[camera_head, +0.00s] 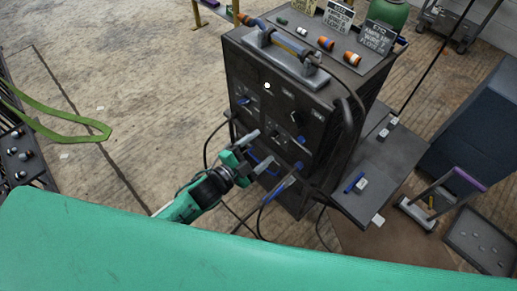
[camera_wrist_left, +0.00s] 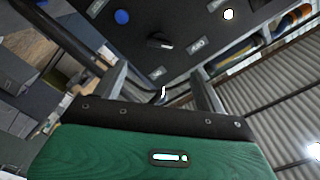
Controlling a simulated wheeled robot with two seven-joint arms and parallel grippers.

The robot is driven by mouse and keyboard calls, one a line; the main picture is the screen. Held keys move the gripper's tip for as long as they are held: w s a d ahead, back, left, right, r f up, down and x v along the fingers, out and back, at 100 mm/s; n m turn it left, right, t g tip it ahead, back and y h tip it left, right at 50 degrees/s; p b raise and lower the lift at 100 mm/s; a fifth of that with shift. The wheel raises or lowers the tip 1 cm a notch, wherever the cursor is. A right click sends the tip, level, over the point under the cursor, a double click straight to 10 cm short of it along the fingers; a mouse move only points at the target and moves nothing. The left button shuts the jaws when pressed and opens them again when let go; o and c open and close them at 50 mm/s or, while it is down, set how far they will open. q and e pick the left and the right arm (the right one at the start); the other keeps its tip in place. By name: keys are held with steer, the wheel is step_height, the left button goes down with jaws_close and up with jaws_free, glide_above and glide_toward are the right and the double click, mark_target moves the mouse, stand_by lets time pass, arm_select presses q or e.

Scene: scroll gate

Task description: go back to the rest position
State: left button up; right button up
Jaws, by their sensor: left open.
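My left gripper (camera_head: 256,152) is in front of the lower front panel of a black machine (camera_head: 290,95) in the head view. Its two fingers are apart, with nothing seen between them. In the left wrist view the open fingers (camera_wrist_left: 160,88) point toward the machine's dark panel (camera_wrist_left: 150,35), which carries a black knob (camera_wrist_left: 160,41) and a blue round part (camera_wrist_left: 122,17). I cannot tell whether the fingers touch the panel. My right gripper is in neither view.
Cables hang below the machine's front near my gripper. A low dark shelf (camera_head: 385,165) juts out at the machine's right. A cart with a purple handle (camera_head: 470,180) stands at the right. A green strap (camera_head: 60,128) is at the left. Wooden floor left of the machine is mostly clear.

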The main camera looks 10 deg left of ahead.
arm_select(q)
steer(key=s+a+f+n+g+y, duration=0.2)
steer(key=a+f+n+y, duration=0.15)
steer(key=f, duration=0.75)
steer(key=s+a+f+n+g+y, duration=0.15)
steer(key=a+f, duration=0.35)
steer(key=f, duration=0.6)
steer(key=s+a+f+n+g+y, duration=0.1)
steer(key=s+a+f+n+y, duration=0.25)
steer(key=f, duration=0.75)
steer(key=s+a+f+n+g+y, duration=0.1)
steer(key=s+a+f+n+g, duration=0.3)
steer(key=s+f, duration=0.9)
steer(key=s+a+f+n+g, duration=0.1)
steer(key=s+f, duration=0.3)
steer(key=s, duration=0.6)
steer(key=s+f+n+g+y, duration=0.1)
steer(key=s+f+g, duration=0.3)
steer(key=s, duration=0.7)
steer(key=shift+a, duration=0.4)
